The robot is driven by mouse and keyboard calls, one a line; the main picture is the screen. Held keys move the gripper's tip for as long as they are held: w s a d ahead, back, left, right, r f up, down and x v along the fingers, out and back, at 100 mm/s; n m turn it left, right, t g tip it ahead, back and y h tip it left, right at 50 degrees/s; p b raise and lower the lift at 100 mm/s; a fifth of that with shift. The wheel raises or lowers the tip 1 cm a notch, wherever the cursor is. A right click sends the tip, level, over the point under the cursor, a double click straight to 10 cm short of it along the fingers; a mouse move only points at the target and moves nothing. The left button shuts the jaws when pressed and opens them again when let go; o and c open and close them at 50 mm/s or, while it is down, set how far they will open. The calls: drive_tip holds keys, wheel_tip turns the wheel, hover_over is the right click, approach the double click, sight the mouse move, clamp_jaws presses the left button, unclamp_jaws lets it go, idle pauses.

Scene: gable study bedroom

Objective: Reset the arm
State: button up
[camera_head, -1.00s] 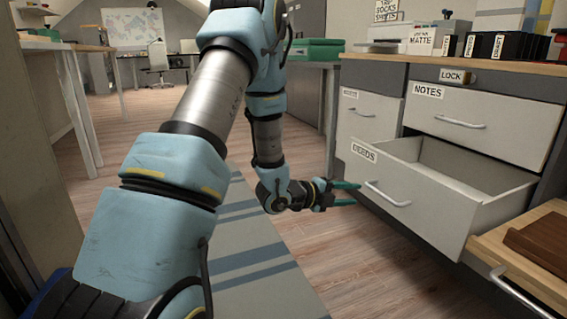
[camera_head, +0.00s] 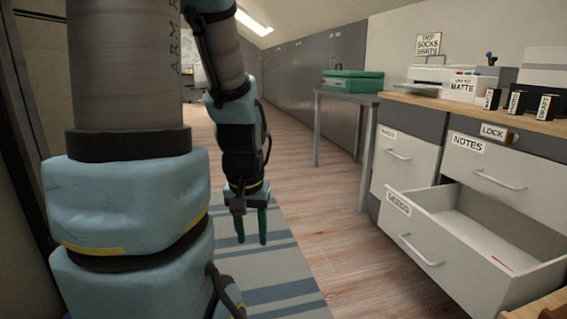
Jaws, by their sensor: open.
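My arm stands in the left and middle of the head view, with its forearm hanging down. My gripper (camera_head: 251,228) points down above the striped rug, its two green fingers apart with nothing between them. It is well to the left of the drawer cabinet and touches nothing that I can see.
The drawer labelled DEEDS (camera_head: 420,252) is pulled open at the right and looks mostly empty, with a small red mark inside. The NOTES drawer (camera_head: 508,178) above is shut. A green case (camera_head: 352,83) sits on a grey side table (camera_head: 340,98). Wooden floor (camera_head: 335,235) lies clear between rug and cabinet.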

wheel_tip(320, 180, up, 38)
drive_tip(key=p, duration=3.7)
drive_tip(key=shift+s, duration=0.15)
